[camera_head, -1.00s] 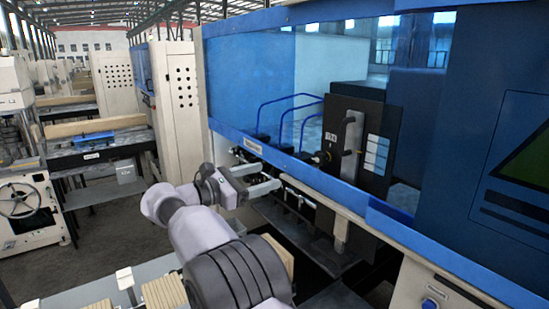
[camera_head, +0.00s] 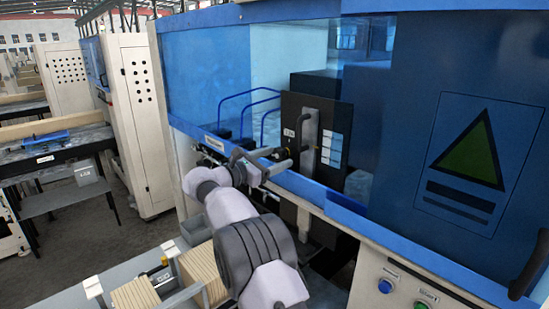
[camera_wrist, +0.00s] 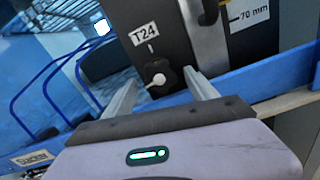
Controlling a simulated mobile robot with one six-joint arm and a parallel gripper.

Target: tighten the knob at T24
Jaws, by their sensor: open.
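In the wrist view a dark knob (camera_wrist: 163,82) with a white pointer sits on a black panel (camera_wrist: 178,52), just below a white label reading T24 (camera_wrist: 143,35). My gripper (camera_wrist: 159,76) is open, with one finger on each side of the knob in the picture. The fingers look empty, and I cannot tell whether they touch the knob. In the head view my gripper (camera_head: 262,160) is in front of the machine near the black panel (camera_head: 301,108). The knob cannot be made out there.
A blue rail (camera_wrist: 262,82) crosses below the panel. A vertical grey handle (camera_head: 308,130) stands on the panel's right side. Blue curved rods (camera_head: 268,118) and a plate marked Sucker (camera_wrist: 32,158) are at the left. A large blue door (camera_head: 465,120) is at the right.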

